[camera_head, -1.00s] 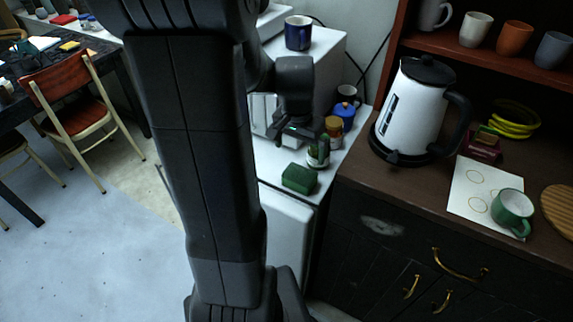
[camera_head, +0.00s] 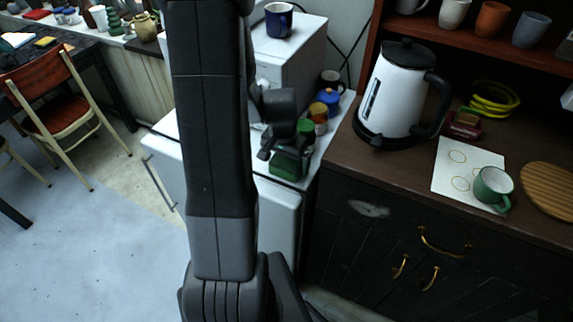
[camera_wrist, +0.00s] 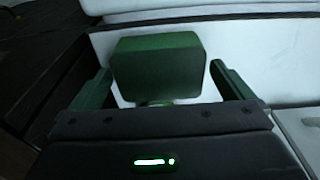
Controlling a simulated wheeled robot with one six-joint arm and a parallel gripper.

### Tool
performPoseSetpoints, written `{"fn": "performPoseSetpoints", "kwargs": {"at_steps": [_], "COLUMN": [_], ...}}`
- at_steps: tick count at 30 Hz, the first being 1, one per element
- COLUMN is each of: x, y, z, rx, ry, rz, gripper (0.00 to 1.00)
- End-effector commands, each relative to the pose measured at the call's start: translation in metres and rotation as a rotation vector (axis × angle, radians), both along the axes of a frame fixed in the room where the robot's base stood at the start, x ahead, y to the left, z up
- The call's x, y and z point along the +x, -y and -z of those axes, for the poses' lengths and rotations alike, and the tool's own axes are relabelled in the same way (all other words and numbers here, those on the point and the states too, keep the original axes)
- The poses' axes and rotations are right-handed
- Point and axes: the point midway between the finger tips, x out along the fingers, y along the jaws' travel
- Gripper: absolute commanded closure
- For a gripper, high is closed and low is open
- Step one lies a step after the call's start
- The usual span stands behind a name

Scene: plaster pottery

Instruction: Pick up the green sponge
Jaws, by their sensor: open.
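The green sponge (camera_head: 288,166) lies on the white top of a low cabinet, near its front edge, in the head view. In the wrist view the sponge (camera_wrist: 158,66) sits between the two fingers, with space on both sides. My gripper (camera_head: 283,152) is open and just above or around the sponge in the head view. In the wrist view my gripper (camera_wrist: 160,80) has its fingers spread wide, one on each side of the sponge. Whether the fingers are down at the sponge's height I cannot tell.
Several jars stand behind the sponge, one with a blue lid (camera_head: 328,97). A white box (camera_head: 300,55) bears a blue mug (camera_head: 279,20). A white kettle (camera_head: 396,95) and a green cup (camera_head: 492,187) stand on the brown counter (camera_head: 345,160) to the right.

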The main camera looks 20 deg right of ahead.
Motion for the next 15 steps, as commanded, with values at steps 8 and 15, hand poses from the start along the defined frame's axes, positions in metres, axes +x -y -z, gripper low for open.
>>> {"fn": "performPoseSetpoints", "kwargs": {"at_steps": [8,15], "x": [0.001,0.001], "y": [0.002,0.002], "z": [0.019,0.019], "rx": [0.001,0.001], "ry": [-0.001,0.001], "rz": [0.0,0.0], "gripper": [0.0,0.04]}}
